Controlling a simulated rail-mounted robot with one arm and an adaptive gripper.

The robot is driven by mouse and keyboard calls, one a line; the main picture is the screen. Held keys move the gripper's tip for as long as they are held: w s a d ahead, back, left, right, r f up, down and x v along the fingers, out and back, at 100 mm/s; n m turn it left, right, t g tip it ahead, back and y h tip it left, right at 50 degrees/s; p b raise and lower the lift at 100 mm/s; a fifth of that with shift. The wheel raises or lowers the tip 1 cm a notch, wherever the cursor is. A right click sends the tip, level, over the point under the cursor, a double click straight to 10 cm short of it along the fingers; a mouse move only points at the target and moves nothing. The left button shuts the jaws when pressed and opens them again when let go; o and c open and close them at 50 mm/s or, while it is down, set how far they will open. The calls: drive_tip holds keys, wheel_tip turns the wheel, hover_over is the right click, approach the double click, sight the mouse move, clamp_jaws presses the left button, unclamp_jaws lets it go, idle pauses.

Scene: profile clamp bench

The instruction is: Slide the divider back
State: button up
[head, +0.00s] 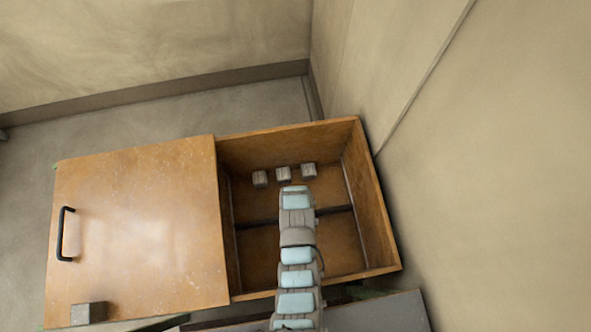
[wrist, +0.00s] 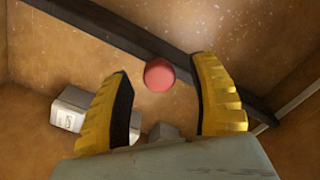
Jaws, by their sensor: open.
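The divider (head: 336,210) is a dark bar lying across the inside of the open wooden box (head: 382,222) in the head view. My arm covers its middle there. In the wrist view the divider (wrist: 115,36) runs diagonally, with a round red knob (wrist: 158,75) at it. My gripper (wrist: 161,66) has two yellow fingers spread apart, one on each side of the knob. I see gaps between the knob and both fingers. In the head view my arm hides the fingers and the knob.
Three small grey blocks (head: 283,173) sit in the back part of the box; one block (wrist: 72,110) shows beside the left finger. A wooden lid (head: 140,220) with a black handle (head: 65,234) lies at left, with another grey block (head: 88,313). Walls stand behind and right.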

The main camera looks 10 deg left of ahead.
wheel_tip(320, 180, up, 11)
idle(0.7)
drive_tip(key=shift+a+r, duration=0.1)
